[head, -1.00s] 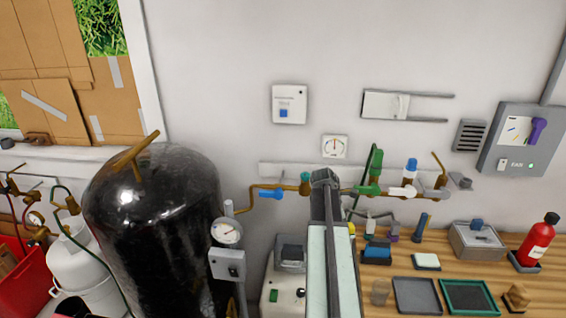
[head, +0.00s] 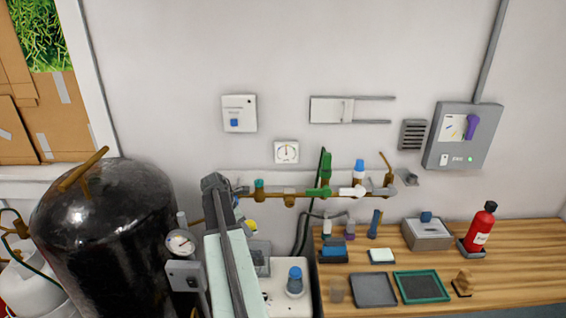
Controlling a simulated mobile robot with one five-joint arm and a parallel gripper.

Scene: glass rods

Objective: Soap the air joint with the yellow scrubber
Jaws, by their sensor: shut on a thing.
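My arm rises from the bottom, left of centre, and bends over at its grey top. My gripper (head: 240,218) is mostly hidden behind the arm; a small yellow piece, which looks like the yellow scrubber (head: 251,226), shows just right of the arm and seems held in it. It is below the brass pipe (head: 272,194) on the wall. The pipe carries a teal fitting (head: 259,185) and green, white and brass valves to the right. My arm covers the pipe's left part. I cannot tell which joint is the air joint, nor whether the scrubber touches anything.
A large black tank (head: 100,235) with a pressure gauge (head: 181,243) stands close left of my arm. A white box with a blue-capped jar (head: 295,280) is just right of it. The wooden bench (head: 500,255) holds trays, small bottles and a red extinguisher (head: 480,228).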

